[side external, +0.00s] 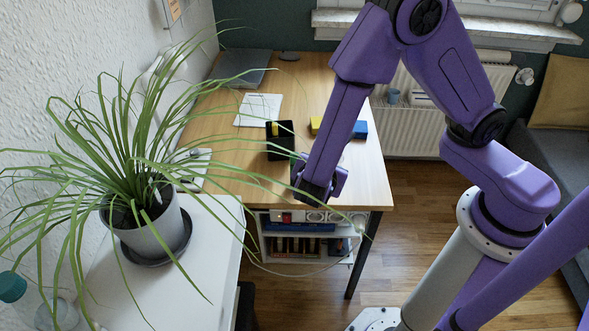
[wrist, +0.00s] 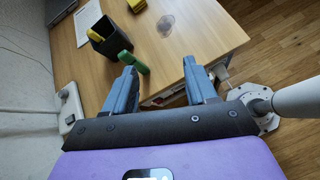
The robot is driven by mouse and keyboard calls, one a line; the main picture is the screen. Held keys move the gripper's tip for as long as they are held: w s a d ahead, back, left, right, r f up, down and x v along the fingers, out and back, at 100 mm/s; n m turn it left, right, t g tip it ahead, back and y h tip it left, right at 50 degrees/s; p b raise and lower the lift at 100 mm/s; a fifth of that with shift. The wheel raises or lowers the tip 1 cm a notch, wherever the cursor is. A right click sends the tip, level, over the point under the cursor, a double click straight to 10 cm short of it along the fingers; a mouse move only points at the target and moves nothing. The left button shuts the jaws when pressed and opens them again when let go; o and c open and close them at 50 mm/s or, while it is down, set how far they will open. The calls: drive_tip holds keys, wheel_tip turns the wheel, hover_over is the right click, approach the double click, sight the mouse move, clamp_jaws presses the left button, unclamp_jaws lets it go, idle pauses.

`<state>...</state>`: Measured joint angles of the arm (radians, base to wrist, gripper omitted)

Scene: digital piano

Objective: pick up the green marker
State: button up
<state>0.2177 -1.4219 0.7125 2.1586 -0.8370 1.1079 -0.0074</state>
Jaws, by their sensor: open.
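The green marker (wrist: 133,62) lies on the wooden desk beside a black open box (wrist: 120,42), near the left finger of my gripper in the wrist view. I cannot pick it out for sure in the side view, where plant leaves and my arm cross that area. My gripper (wrist: 160,68) is open, with nothing visible between its two fingers. The marker appears just beyond the left fingertip, and I cannot tell whether they touch. In the side view my gripper (side external: 318,188) is over the front part of the desk, its fingers mostly hidden.
The black box (side external: 281,150) holds something yellow (wrist: 95,36). A yellow block (side external: 316,125) and a blue block (side external: 360,130) stand behind my arm. A white paper (side external: 258,110) lies farther back. A potted plant (side external: 150,225) spreads leaves over the desk's left side.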

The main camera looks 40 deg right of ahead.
sight(294, 162)
drive_tip(key=w+a+f+n+t, duration=0.4)
drive_tip(key=f+n, duration=0.1)
drive_tip(key=f, duration=0.2)
drive_tip(key=x, duration=1.1)
drive_tip(key=shift+d+f, duration=0.15)
drive_tip(key=shift+x, duration=2.85)
drive_tip(key=shift+w+f, duration=0.1)
drive_tip(key=c, duration=1)
